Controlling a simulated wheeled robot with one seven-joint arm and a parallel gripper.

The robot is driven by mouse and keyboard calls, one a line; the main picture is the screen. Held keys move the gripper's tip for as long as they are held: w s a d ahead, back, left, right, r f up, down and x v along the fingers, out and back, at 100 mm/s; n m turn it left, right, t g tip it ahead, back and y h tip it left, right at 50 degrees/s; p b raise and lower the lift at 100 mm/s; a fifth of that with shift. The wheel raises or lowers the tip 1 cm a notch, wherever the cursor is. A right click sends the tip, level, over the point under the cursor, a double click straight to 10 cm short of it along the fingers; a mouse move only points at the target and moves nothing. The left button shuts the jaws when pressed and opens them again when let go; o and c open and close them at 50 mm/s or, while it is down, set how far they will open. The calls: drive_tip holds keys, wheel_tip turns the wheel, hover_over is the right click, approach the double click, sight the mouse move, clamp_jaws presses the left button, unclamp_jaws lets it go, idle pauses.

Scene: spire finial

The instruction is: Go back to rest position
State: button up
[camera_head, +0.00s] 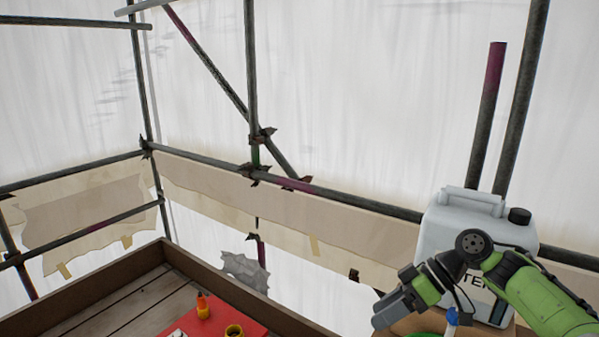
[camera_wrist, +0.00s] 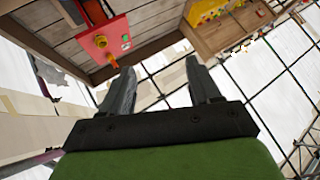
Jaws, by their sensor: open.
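My gripper (camera_head: 390,312) is at the lower right in the head view, in front of a white jerrycan and pointing down to the left. In the wrist view my gripper (camera_wrist: 160,85) shows two dark fingers spread apart with nothing between them. The gripper is open and empty. My green arm reaches in from the right edge of the head view.
The white jerrycan (camera_head: 455,235) stands right behind my gripper. A red board (camera_head: 220,322) with yellow and orange parts lies on a wooden-edged deck (camera_head: 120,295); it also shows in the wrist view (camera_wrist: 103,43). Scaffold tubes (camera_head: 340,193) run behind, before white sheeting.

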drive_tip(key=s+a+m+h+p, duration=0.1)
drive_tip(key=s+a+m+h, duration=0.3)
drive_tip(key=s+a+h, duration=0.4)
drive_tip(key=s+d+r+m+t+h+p, duration=0.1)
drive_tip(key=s+d+r+m+t, duration=0.1)
drive_tip(key=s, duration=0.6)
drive_tip(key=s+d+r+m+t+h+p, duration=0.1)
drive_tip(key=s+r+m+t, duration=0.2)
drive_tip(key=s, duration=0.6)
drive_tip(key=shift+d+m+t, duration=0.35)
drive_tip(key=shift+m+t, duration=0.05)
drive_tip(key=shift+m, duration=0.8)
drive_tip(key=shift+r, duration=0.1)
drive_tip(key=shift+d, duration=0.1)
